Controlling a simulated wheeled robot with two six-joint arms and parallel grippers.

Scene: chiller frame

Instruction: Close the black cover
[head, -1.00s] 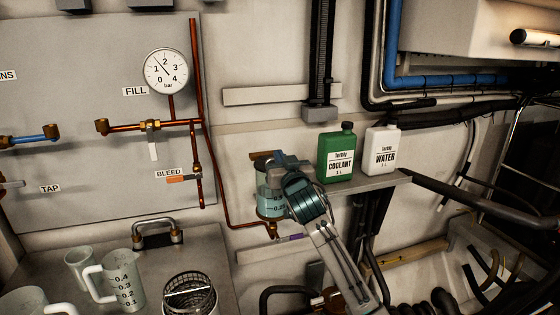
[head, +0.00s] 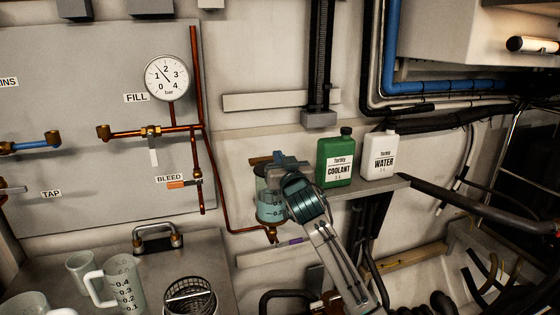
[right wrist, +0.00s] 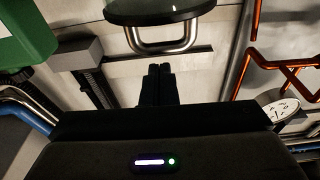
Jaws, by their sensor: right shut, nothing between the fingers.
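A clear tank (head: 270,208) with bluish liquid and a scale stands against the wall, left of the green bottle. My right gripper (head: 262,162) is at the tank's top, and its hand hides much of that top. In the right wrist view my gripper's fingers (right wrist: 159,72) are together and empty. Beyond them is a dark round disc (right wrist: 160,17) with a bent metal loop (right wrist: 161,47). It may be the black cover or the tank's rim; I cannot tell which. The fingertips appear apart from it. My left gripper is out of view.
A green coolant bottle (head: 336,160) and a white water bottle (head: 380,158) stand on a shelf close to the right. Copper pipes (head: 200,110) and a gauge (head: 166,78) are on the left. Jugs (head: 118,282) and a wire basket (head: 188,298) stand at the lower left.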

